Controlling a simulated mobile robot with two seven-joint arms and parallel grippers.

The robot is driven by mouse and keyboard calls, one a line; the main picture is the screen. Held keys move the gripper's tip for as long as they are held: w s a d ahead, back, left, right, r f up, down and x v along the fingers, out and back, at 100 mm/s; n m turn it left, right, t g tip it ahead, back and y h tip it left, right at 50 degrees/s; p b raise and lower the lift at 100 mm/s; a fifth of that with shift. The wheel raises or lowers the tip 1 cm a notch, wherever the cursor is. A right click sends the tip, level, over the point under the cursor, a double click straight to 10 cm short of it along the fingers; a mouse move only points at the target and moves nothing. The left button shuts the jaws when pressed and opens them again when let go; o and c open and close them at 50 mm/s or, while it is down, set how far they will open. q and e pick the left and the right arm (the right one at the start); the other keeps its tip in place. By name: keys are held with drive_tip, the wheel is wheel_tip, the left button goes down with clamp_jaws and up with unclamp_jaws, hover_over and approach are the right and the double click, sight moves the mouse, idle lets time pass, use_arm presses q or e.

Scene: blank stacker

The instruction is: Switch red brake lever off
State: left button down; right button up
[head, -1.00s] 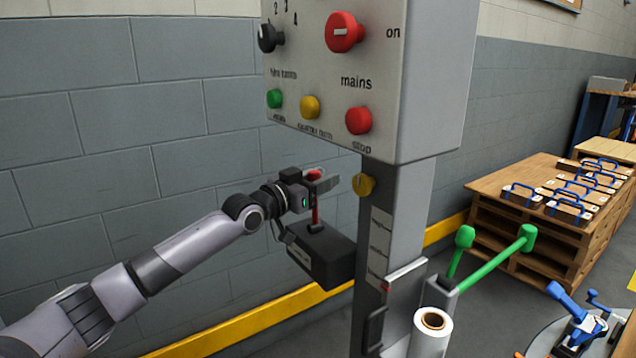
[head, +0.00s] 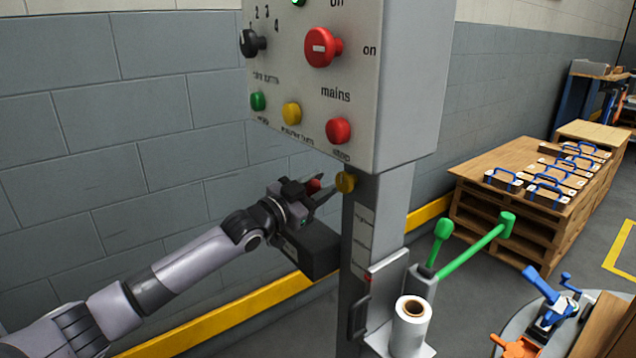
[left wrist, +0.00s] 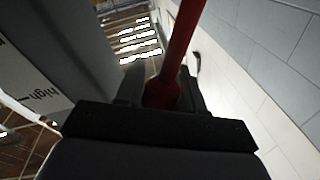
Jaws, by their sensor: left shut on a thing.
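The red brake lever (head: 314,186) is at the dark box on the left side of the grey column. In the left wrist view the lever's red shaft (left wrist: 184,45) runs up from between the dark fingers. The dark box (head: 322,258) sits below and partly behind my gripper. The lever's lower part is hidden in the head view. My right gripper is not in view.
Green levers (head: 475,247) and a white roll (head: 410,325) are right of the column. A wall (head: 70,110) stands behind; a pallet stack (head: 500,210) is further right.

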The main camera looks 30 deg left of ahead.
use_arm(q)
drive_tip(key=shift+d+f, duration=0.1)
drive_tip(key=c, duration=0.8)
unclamp_jaws()
drive_tip(key=shift+s, duration=0.45)
drive_tip(key=shift+p+v, duration=0.5)
drive_tip(key=shift+v, duration=2.65)
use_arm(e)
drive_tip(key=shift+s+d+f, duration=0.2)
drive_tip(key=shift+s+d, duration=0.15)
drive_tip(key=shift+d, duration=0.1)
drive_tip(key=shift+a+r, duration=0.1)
